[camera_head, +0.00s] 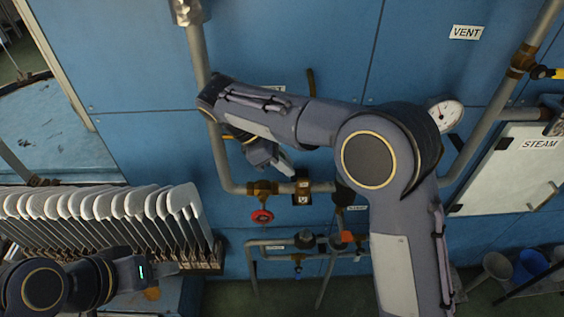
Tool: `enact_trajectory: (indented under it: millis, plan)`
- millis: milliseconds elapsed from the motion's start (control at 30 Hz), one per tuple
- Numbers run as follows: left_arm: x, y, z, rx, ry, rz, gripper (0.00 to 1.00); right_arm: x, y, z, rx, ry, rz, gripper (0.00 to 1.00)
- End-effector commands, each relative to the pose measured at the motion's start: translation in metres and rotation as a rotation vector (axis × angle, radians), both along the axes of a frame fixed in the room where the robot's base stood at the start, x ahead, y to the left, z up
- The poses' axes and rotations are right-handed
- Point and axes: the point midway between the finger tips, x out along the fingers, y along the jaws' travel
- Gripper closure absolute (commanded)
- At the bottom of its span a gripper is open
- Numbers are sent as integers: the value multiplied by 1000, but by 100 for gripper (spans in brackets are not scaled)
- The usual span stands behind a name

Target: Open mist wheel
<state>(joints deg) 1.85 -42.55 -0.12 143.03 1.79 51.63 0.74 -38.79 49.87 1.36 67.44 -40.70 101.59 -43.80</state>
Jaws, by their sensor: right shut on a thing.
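My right arm reaches across the middle of the view and bends back at the wrist. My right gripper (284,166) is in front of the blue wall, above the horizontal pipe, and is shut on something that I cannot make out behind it. A red handwheel (262,216) hangs below a brass valve (262,189) on that pipe, apart from and below the gripper. I cannot read a mist label on any wheel. My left gripper (170,268) is low at the left, beside the white boards; its fingers are too unclear to tell whether it is open.
White sock boards (110,205) stand in a row at the left. A gauge (445,114), a VENT label (466,32) and a white STEAM panel (515,170) are at the right. Lower pipes carry an orange knob (346,236). A blue bucket (530,265) stands at the lower right.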

Motion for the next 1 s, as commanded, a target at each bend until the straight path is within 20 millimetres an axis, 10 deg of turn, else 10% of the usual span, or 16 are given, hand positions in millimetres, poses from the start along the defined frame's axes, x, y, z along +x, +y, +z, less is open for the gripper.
enact_trajectory:
  millis: [1000]
  plan:
    - [0,0,0,0,0,0,64,0,-6,18,-876,1,1,100]
